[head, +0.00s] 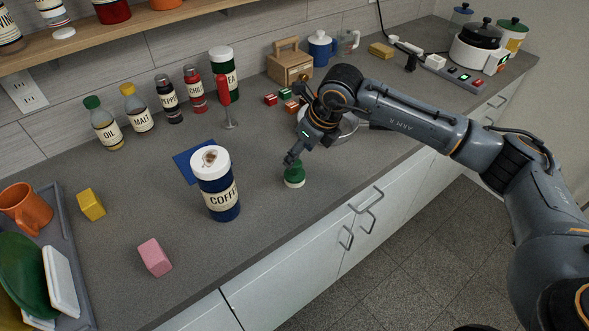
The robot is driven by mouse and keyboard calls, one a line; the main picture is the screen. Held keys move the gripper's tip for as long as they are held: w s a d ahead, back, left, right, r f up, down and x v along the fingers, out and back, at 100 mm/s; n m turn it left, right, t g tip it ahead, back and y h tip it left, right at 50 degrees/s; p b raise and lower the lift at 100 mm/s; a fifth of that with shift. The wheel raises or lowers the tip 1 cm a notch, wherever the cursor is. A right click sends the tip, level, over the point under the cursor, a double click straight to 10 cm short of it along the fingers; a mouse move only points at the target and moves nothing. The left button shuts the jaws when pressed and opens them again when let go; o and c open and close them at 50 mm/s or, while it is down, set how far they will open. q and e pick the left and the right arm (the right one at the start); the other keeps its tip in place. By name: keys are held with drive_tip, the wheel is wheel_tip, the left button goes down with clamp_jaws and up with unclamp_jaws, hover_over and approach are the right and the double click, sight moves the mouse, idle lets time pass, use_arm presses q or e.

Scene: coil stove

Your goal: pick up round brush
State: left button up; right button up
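The round brush (294,179) is a small green disc with a pale underside, standing on the grey counter near its front edge, right of the coffee canister. My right arm comes in from the right, and its gripper (293,160) points down at the top of the brush. The fingertips are at or just above the brush's top. They are too small and overlapped to tell whether they touch it or how far they are apart. My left gripper is not in view.
A blue-and-white coffee canister (219,190) stands left of the brush. A pan (342,128) sits behind my gripper. A pink block (155,257) and yellow block (91,204) lie to the left. Bottles and a wooden box (289,66) line the wall. Counter is clear before the canister.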

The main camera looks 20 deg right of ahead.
sight(295, 171)
drive_tip(key=p+x, duration=0.2)
drive_tip(key=x, duration=0.3)
drive_tip(key=shift+f+p, duration=0.3)
drive_tip(key=shift+p, duration=0.05)
drive_tip(key=shift+w+f, duration=0.1)
drive_tip(key=shift+f, duration=0.15)
drive_tip(key=c, duration=1.3)
